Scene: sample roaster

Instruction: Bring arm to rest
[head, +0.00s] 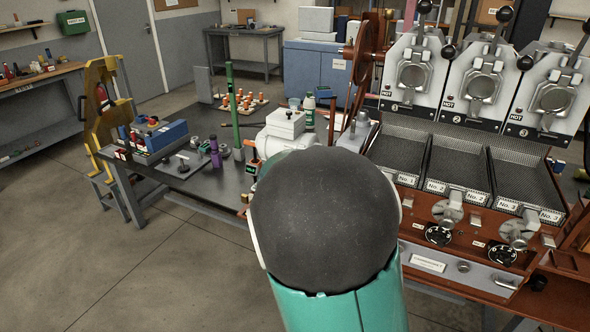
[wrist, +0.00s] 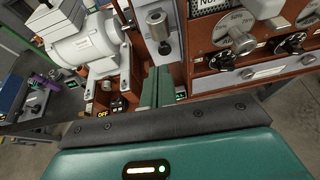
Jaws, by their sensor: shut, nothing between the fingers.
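My arm rises in the middle of the head view, with a teal link and a large dark rounded joint that hides my gripper there. In the wrist view my gripper (wrist: 157,88) shows as two green fingers close together, shut and with nothing seen between them. The fingers point towards the gap between a grey motor-like machine (wrist: 88,48) and the red-brown roaster panel (wrist: 213,88). I cannot tell how far the fingertips are from either one.
The three-drum sample roaster (head: 440,205) with mesh trays stands right of my arm. A dark workbench (head: 195,185) to the left carries a blue box (head: 165,135), a green post (head: 235,115) and a purple bottle (head: 215,152). Open floor (head: 60,240) lies at the front left.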

